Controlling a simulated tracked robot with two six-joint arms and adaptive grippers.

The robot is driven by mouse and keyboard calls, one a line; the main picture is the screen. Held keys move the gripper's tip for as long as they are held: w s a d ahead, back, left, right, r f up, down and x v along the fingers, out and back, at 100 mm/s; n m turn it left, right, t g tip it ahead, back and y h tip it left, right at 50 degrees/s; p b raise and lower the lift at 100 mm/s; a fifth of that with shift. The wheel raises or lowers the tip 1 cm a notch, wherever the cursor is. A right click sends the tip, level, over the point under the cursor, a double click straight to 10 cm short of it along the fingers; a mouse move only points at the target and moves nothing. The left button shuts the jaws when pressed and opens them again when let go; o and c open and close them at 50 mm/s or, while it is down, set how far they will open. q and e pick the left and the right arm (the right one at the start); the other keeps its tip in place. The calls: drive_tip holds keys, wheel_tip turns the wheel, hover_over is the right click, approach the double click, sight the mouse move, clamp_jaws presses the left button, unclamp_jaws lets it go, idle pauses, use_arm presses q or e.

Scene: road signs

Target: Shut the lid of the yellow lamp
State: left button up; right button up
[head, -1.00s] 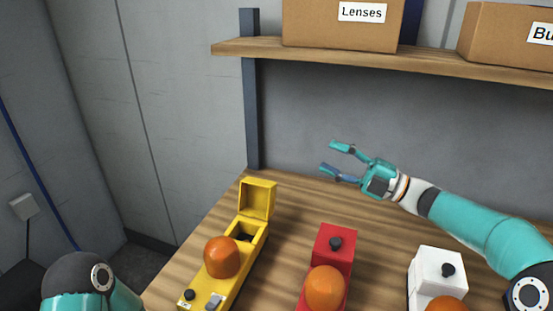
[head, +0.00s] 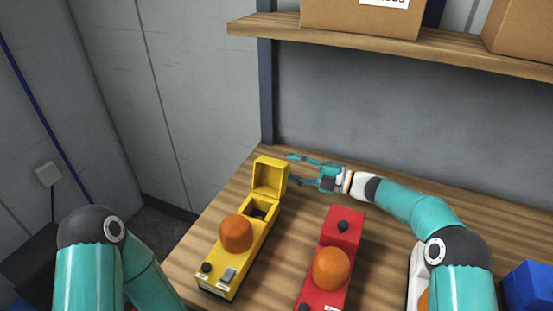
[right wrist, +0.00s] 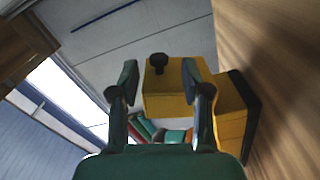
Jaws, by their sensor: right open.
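The yellow lamp (head: 242,245) stands on the wooden table with an orange dome on its body. Its lid (head: 270,176) is open and stands up at the far end, above a dark compartment (head: 258,211). My right gripper (head: 291,168) is open, with its fingertips close beside the right side of the raised lid. In the right wrist view the lid (right wrist: 172,98) and its black knob (right wrist: 159,63) show ahead, between the open fingers. I cannot tell whether a finger touches the lid. My left gripper is out of view; only my left arm shows.
A red lamp (head: 343,232) with an orange dome stands right of the yellow one. A white lamp is mostly hidden behind my right arm. A blue object (head: 529,285) is at the far right. A wooden shelf (head: 380,50) with cardboard boxes hangs above the table's back.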

sight(277, 164)
drive_tip(key=p+x, duration=0.1)
drive_tip(key=x, duration=0.4)
clamp_jaws()
idle(0.3)
